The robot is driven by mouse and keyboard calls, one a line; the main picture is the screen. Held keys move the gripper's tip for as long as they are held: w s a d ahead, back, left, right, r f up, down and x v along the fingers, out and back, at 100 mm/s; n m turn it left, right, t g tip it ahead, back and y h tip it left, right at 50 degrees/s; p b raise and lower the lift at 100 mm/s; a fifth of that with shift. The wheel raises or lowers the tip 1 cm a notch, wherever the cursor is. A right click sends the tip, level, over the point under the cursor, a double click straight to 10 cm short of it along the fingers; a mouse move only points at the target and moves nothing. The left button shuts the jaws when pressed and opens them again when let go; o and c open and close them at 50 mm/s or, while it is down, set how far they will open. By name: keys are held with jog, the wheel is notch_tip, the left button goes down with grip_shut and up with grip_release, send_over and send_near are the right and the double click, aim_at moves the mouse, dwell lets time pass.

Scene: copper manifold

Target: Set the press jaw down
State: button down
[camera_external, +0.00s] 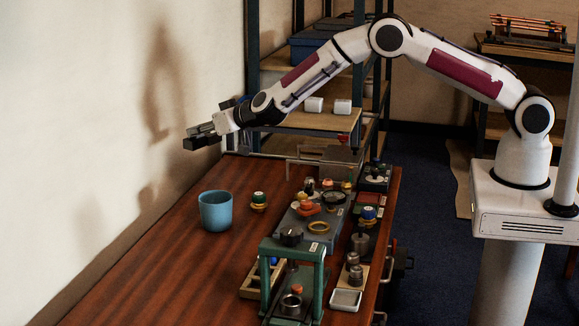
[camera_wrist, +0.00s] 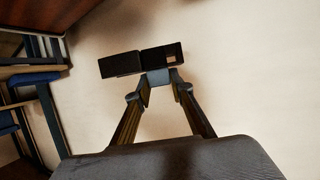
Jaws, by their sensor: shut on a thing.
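My gripper (camera_external: 219,124) is shut on the press jaw (camera_external: 201,143), a dark, blocky piece. It holds the jaw high above the far left end of the wooden table, close to the pale wall. In the wrist view the two fingers of my gripper (camera_wrist: 158,86) close on a small grey-blue part of the jaw. Two dark blocks of the press jaw (camera_wrist: 122,64) lie across beyond the fingertips, and one has a small square opening. The jaw is well clear of the tabletop.
The wooden table (camera_external: 150,262) is bare on its left side. A blue cup (camera_external: 215,211) stands at its middle. A green press frame (camera_external: 292,250), a grey plate with rings and knobs (camera_external: 313,229), and small parts crowd the right side. A shelf rack (camera_external: 312,119) stands behind.

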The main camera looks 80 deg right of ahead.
jog(key=shift+w+a+r+n+y, duration=0.45)
jog(key=shift+a+r+n+y, duration=1.4)
jog(key=shift+a, duration=3.85)
jog(key=shift+w+a+r+n+y, duration=0.5)
jog(key=shift+a+n+y, duration=2.5)
jog(key=shift+a, duration=2.7)
jog(key=s+a+f+n+g+y, duration=0.7)
jog(key=s+a+f, duration=0.4)
jog(key=s+a, duration=0.2)
jog(key=shift+a+n+g+y, duration=0.35)
jog(key=shift+a+n, duration=0.2)
jog(key=shift+a, duration=0.45)
jog(key=shift+f, duration=0.15)
jog(key=shift+f, duration=3.05)
jog(key=shift+f, duration=1.9)
